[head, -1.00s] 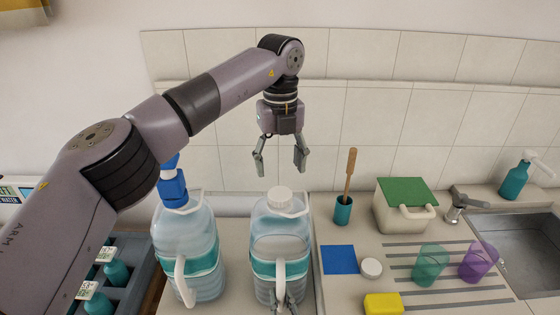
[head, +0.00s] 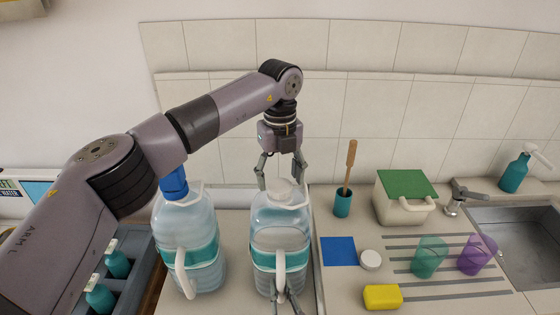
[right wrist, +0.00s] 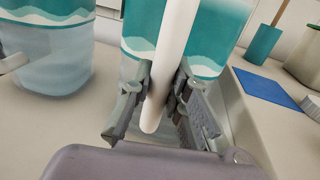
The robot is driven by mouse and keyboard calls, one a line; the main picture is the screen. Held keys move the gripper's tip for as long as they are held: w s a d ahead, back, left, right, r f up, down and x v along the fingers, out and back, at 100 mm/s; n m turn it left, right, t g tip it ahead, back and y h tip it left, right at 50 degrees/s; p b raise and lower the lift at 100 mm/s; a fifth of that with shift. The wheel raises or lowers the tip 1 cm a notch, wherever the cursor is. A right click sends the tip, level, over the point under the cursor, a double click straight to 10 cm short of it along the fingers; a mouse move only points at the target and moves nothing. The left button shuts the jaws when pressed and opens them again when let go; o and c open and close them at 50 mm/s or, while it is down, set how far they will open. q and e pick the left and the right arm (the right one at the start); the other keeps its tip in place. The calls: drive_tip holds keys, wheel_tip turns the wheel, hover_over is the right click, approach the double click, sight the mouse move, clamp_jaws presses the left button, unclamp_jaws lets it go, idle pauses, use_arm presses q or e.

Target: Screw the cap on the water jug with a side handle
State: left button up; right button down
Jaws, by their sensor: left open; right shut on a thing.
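The water jug with a side handle (head: 280,220) stands upright on the counter in the middle of the head view. A white cap (head: 283,189) sits on its neck; how far it is screwed on cannot be told. My left gripper (head: 282,180) points down from above, open, with its fingertips on either side of the cap at about cap height. No clear contact shows. My right gripper (right wrist: 163,92) is shut on the jug's white side handle (right wrist: 173,45), low down. The handle also shows in the head view (head: 281,270), with the right fingers partly cut off by the bottom edge.
A second jug (head: 188,225) with a blue top stands close on the left. A crate (head: 135,262) with teal bottles is further left. On the right are a blue cloth (head: 338,251), a white disc (head: 370,260), a yellow sponge (head: 382,297), cups and a sink (head: 520,240).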

use_arm(q)
drive_tip(key=shift+f, duration=1.05)
drive_tip(key=shift+c, duration=0.6)
drive_tip(key=c, duration=1.1)
drive_tip(key=m, duration=2.1)
drive_tip(key=o, duration=1.3)
